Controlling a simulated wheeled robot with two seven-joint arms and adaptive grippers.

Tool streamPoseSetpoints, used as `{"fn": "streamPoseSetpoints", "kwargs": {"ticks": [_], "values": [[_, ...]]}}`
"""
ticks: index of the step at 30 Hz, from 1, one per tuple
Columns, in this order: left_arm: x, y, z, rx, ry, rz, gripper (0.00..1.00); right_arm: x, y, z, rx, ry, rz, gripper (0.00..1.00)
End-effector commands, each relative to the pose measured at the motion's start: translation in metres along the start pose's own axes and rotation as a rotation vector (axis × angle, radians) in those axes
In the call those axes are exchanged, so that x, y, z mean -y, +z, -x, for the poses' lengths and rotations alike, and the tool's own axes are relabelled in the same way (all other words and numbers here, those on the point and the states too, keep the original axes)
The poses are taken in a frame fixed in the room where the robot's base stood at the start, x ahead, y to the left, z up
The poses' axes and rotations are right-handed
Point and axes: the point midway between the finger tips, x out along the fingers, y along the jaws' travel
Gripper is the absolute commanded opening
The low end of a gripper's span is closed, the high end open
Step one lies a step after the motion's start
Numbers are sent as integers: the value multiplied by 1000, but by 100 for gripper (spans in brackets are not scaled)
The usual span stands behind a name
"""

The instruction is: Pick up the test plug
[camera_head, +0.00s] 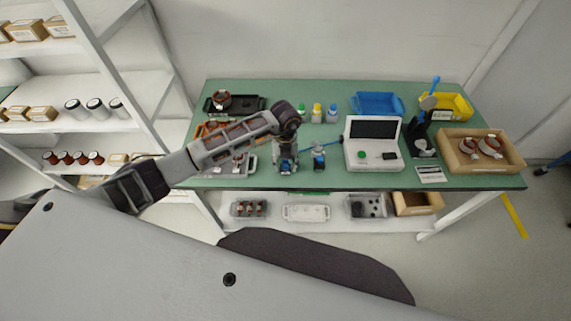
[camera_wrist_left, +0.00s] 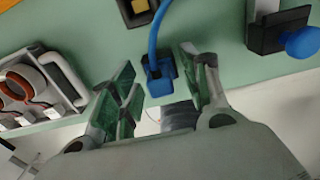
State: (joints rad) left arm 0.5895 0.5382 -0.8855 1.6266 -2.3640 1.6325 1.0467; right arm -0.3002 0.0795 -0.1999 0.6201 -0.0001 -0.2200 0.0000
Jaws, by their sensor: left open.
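The test plug (camera_wrist_left: 160,82) is a small dark blue block with a thick blue cable, lying on the green table top in the left wrist view. My left gripper (camera_wrist_left: 158,62) is open, with one green-padded finger on each side of the plug in that view. A gap shows on both sides, and I cannot tell how high the fingers are above it. In the head view my left gripper (camera_head: 286,171) points down near the table's front edge and hides most of the plug. The blue cable (camera_head: 318,137) runs from there toward the white tester (camera_head: 374,155). My right gripper is not in view.
A blue-knobbed device (camera_head: 319,158) stands close right of the gripper; its knob shows in the wrist view (camera_wrist_left: 304,42). A pale tray with stator parts (camera_wrist_left: 40,90) lies to the left. Small bottles (camera_head: 317,113) stand behind. A wooden box (camera_head: 510,157) is at far right.

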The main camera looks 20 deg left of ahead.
Motion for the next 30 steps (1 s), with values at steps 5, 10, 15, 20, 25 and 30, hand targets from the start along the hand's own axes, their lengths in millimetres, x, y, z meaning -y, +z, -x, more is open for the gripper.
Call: {"fn": "streamPoseSetpoints", "kwargs": {"ticks": [5,10,15,20,25,30], "values": [[0,0,0,0,0,0,46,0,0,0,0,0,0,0],[0,0,0,0,0,0,31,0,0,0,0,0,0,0],[0,0,0,0,0,0,9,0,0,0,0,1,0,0],[0,0,0,0,0,0,3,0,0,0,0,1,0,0],[0,0,1,1,0,0,3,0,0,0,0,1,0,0],[0,1,7,2,0,0,3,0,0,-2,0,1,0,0]]}}
